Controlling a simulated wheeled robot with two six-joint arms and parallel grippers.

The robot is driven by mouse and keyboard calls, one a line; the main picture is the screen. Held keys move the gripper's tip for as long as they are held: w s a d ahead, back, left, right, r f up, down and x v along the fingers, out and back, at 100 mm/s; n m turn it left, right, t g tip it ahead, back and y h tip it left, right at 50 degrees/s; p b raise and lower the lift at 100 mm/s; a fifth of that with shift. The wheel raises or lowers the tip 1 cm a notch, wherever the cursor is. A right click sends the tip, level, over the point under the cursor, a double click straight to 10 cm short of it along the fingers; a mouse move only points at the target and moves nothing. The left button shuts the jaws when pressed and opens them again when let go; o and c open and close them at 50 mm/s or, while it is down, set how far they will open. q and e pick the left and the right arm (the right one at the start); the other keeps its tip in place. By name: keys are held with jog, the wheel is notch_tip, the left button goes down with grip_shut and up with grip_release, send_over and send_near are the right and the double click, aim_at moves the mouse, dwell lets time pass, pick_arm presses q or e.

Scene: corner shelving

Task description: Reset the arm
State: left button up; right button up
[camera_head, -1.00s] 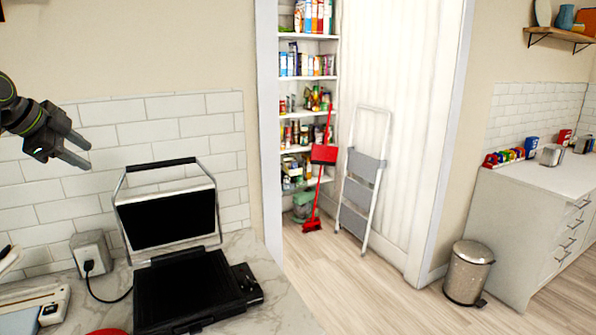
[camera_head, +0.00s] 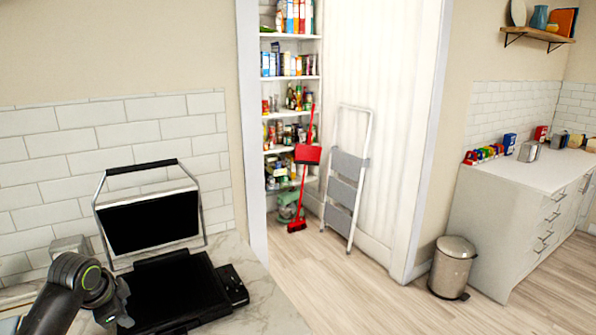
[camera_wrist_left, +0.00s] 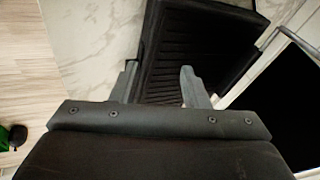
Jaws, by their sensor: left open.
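My left arm comes in at the lower left of the head view. Its gripper (camera_head: 118,305) points down over the near left side of the black open grill. In the left wrist view my left gripper (camera_wrist_left: 158,75) has its two grey fingers apart with nothing between them. Behind the fingers lies the ribbed lower plate of the grill (camera_wrist_left: 195,50). The grill also shows in the head view (camera_head: 170,285), with its lid (camera_head: 150,222) raised. I cannot tell how far the fingers are above it. My right gripper is not in view.
The marble counter (camera_head: 262,290) is bare right of the grill. Beyond it are open floor, a pantry shelf (camera_head: 290,106), a red broom (camera_head: 303,180), a step ladder (camera_head: 347,165) and a metal bin (camera_head: 452,265). A white cabinet (camera_head: 500,230) stands at the right.

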pick_arm(q)
jog(key=shift+n+g, duration=0.3)
jog(key=shift+n, duration=0.3)
jog(key=s+d+f, duration=0.1)
jog(key=s+f, duration=0.1)
jog(key=s+d+f, duration=0.1)
jog(key=s+f, duration=0.1)
jog(key=f, duration=0.1)
jog(key=s+d+f, duration=0.1)
jog(key=s+f, duration=0.1)
jog(key=shift+s+d+f, duration=0.1)
jog(key=shift+s+f, duration=0.25)
jog(key=s+d+f+n+y, duration=0.1)
jog(key=s+d+f+n, duration=0.15)
jog(key=s, duration=0.75)
jog(key=s+d+f+n, duration=0.2)
jog(key=s+n, duration=0.2)
jog(key=s, duration=0.6)
jog(key=s+d+f+n+y, duration=0.1)
jog(key=s+d+f+n, duration=0.15)
jog(key=s, duration=0.65)
notch_tip(320, 180, down, 28)
jog(key=s+a+g+b, duration=0.1)
jog(key=a+g+b, duration=0.1)
jog(key=s+d+f+g+h+b, duration=0.1)
jog(key=s+f+b, duration=0.1)
jog(key=s+f, duration=1.3)
jog(key=shift+d+f+n, duration=0.3)
jog(key=shift+d+f, duration=0.1)
jog(key=shift+f, duration=0.2)
